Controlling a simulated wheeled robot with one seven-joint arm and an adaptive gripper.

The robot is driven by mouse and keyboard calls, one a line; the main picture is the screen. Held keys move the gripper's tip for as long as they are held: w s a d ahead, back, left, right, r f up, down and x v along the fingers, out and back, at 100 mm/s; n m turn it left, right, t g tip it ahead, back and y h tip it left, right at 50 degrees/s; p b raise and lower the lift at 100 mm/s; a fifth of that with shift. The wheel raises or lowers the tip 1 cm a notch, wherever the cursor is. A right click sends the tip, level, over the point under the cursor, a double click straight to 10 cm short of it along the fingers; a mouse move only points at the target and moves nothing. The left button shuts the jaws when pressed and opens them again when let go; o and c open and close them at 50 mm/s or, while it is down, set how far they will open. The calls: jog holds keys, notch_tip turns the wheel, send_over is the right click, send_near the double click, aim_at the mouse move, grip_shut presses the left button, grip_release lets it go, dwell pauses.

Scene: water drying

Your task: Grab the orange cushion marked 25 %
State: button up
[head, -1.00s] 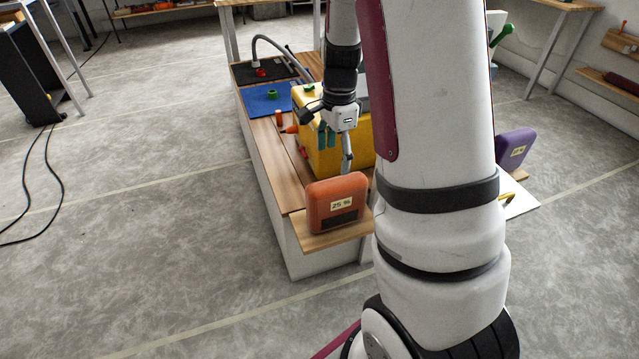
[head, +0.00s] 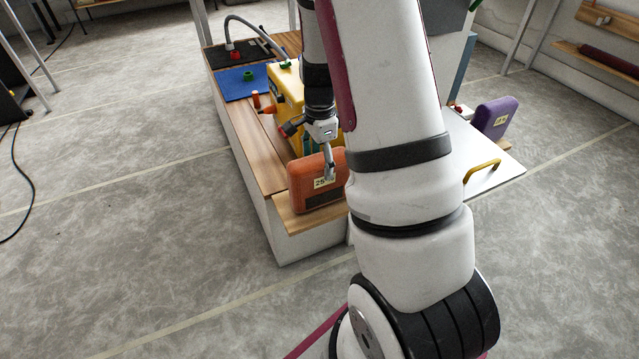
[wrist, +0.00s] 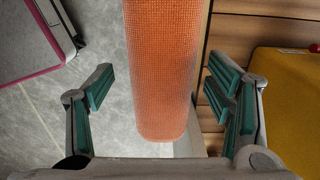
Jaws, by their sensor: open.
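The orange cushion (head: 309,186) stands upright on a wooden ledge at the near end of the bench, its 25 % label facing the head camera. My gripper (head: 328,172) is at the cushion in the head view, with a finger in front of its label side. In the wrist view the cushion (wrist: 162,70) runs down between the two open, green-padded fingers of my gripper (wrist: 160,98). Gaps show between the cushion and the pads on both sides, the right one smaller. The far finger is hidden in the head view.
A yellow box (head: 289,98) stands just behind the cushion; its yellow surface (wrist: 287,90) is close to the right finger in the wrist view. A purple cushion (head: 493,118) and a white panel with a yellow handle (head: 482,170) are to the right.

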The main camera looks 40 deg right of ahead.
notch_tip(320, 180, down, 4)
jog(key=shift+w+d+r+b, duration=0.1)
jog(key=shift+r+b, duration=0.15)
jog(key=shift+b, duration=0.45)
jog(key=c, duration=1.4)
jog(key=shift+c, duration=0.2)
jog(key=shift+r, duration=0.2)
